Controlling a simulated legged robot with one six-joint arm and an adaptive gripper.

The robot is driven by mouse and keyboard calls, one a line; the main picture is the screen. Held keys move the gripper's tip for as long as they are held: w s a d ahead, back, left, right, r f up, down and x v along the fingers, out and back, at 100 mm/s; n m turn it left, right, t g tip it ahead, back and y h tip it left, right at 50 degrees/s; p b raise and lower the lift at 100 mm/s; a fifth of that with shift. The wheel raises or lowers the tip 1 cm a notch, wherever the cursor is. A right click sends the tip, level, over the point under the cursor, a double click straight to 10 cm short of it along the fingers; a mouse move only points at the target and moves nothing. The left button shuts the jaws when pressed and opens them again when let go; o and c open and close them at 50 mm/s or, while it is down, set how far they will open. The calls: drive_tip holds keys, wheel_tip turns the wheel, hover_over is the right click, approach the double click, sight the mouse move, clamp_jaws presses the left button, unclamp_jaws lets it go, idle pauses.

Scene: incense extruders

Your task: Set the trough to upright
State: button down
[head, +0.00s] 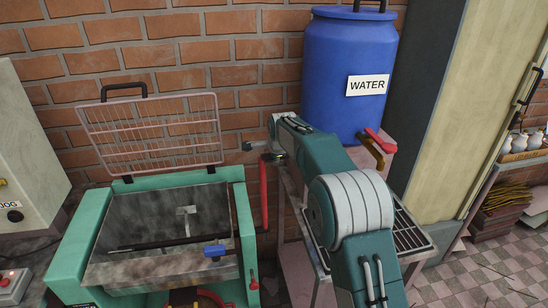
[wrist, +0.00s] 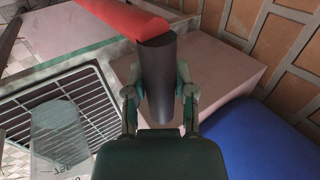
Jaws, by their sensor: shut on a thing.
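The trough (head: 108,228) is a worn grey metal basin in a green machine frame (head: 68,255). In the head view its opening faces up, with a dark shaft across it; I cannot tell its exact tilt. A red lever (head: 263,195) stands about upright at the machine's right side. My gripper (head: 268,152) is by the lever's top end. In the wrist view my gripper (wrist: 160,95) is shut around a dark cylindrical grip (wrist: 157,60), with the red lever bar (wrist: 105,16) at the grip's far end.
A wire guard (head: 150,130) stands raised behind the trough. A blue water barrel (head: 345,65) with a red-handled tap (head: 378,140) stands on a pink stand at the right. A drip grate (head: 410,235) and a clear beaker (wrist: 60,130) are below my arm. A brick wall is close behind.

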drive_tip(key=shift+w+r, duration=0.15)
drive_tip(key=shift+r, duration=0.05)
drive_tip(key=shift+c, duration=2.2)
unclamp_jaws()
drive_tip(key=shift+w, duration=0.1)
drive_tip(key=shift+a+f, duration=0.15)
drive_tip(key=v, duration=1.1)
drive_tip(key=shift+r, duration=0.35)
drive_tip(key=shift+s, duration=0.25)
